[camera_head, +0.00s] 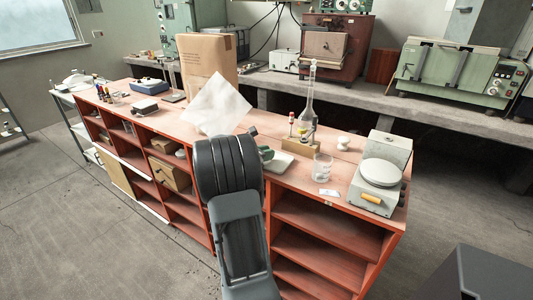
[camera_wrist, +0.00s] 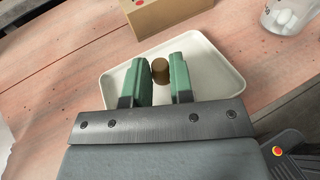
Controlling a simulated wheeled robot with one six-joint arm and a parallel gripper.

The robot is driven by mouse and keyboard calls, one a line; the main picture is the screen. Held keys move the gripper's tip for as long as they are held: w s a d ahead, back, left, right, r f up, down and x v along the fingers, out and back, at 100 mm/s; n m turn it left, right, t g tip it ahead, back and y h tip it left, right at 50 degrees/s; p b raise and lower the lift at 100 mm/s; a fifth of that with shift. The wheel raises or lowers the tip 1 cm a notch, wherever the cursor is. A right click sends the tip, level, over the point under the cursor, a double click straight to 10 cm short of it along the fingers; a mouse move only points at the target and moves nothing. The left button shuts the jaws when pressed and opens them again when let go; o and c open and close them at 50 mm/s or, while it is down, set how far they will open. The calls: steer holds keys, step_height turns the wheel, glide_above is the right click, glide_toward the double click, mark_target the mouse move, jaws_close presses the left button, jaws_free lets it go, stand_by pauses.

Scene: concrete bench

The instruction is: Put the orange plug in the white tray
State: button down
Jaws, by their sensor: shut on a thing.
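My gripper (camera_wrist: 160,76) has green fingers, closed on a small brownish-orange plug (camera_wrist: 160,71) between their tips. The plug looks upright. The white tray (camera_wrist: 222,76) is a shallow rectangle on the bench, and the plug and fingers appear over it in the wrist view. I cannot tell whether the plug touches the tray floor. In the head view my gripper (camera_head: 265,154) is at the left end of the tray (camera_head: 284,163), partly hidden by my arm. The plug is hidden there.
A white sheet (camera_head: 217,105) and a cardboard box (camera_head: 208,65) are to the left.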

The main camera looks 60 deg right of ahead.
steer(key=c, duration=1)
jaws_free()
steer(key=shift+f, duration=0.15)
steer(key=shift+r, duration=0.25)
steer(key=v, duration=1.2)
steer(key=s+a+f+m+t+y, duration=0.1)
steer(key=s+a+m+t+y, duration=0.1)
steer(key=a, duration=0.9)
steer(key=s+a+f+m+t+y, duration=0.2)
steer(key=a+m+t+y, duration=0.2)
steer(key=a+m+y, duration=0.3)
steer(key=s+a+f+m+t+y, duration=0.2)
steer(key=a+m+t+y, duration=0.1)
steer(key=a, duration=1.3)
steer(key=shift+m+y+p, duration=0.35)
steer(key=shift+m+y, duration=0.45)
steer(key=shift+y, duration=0.5)
steer(key=shift+s, duration=0.1)
